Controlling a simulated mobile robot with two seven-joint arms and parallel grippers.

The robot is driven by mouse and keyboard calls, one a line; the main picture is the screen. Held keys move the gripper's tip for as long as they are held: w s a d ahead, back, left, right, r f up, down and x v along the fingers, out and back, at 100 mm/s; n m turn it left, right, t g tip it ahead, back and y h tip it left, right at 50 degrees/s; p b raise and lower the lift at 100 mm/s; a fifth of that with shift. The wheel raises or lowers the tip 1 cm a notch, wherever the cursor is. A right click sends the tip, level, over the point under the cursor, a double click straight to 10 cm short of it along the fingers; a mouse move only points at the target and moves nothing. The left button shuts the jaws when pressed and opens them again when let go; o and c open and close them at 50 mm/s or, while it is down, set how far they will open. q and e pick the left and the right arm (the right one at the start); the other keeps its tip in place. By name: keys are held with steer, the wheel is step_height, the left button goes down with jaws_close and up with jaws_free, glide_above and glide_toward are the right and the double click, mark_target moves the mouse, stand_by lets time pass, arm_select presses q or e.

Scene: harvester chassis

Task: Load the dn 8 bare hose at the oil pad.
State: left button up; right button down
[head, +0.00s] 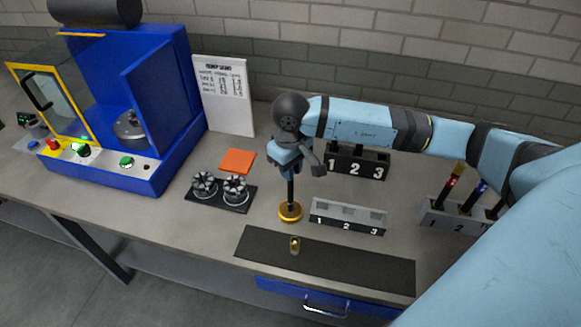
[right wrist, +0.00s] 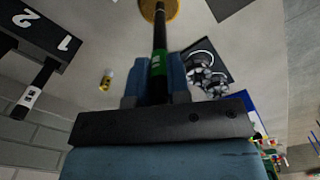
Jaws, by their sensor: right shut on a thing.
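My right gripper (head: 291,166) is shut on a dark hose (head: 291,190) that hangs almost upright. In the right wrist view, the blue fingers (right wrist: 157,85) clasp the hose, and its green band (right wrist: 159,62) shows between them. The lower hose end meets a round gold-coloured pad (head: 290,212), also seen in the right wrist view (right wrist: 160,9). I cannot tell whether the end touches it or stops just above. An orange square (head: 238,161) lies flat farther back. My left gripper is not in view.
A grey numbered block (head: 348,217) and black numbered rack (head: 358,161) stand to the right. A rack (head: 455,220) at far right holds red- and blue-banded hoses. Two round dies (head: 220,188) and a blue machine (head: 150,110) are left. A brass fitting (head: 294,245) stands on the dark mat (head: 350,268).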

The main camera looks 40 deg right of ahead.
steer(key=shift+r+p, duration=0.65)
steer(key=shift+r, duration=2.8)
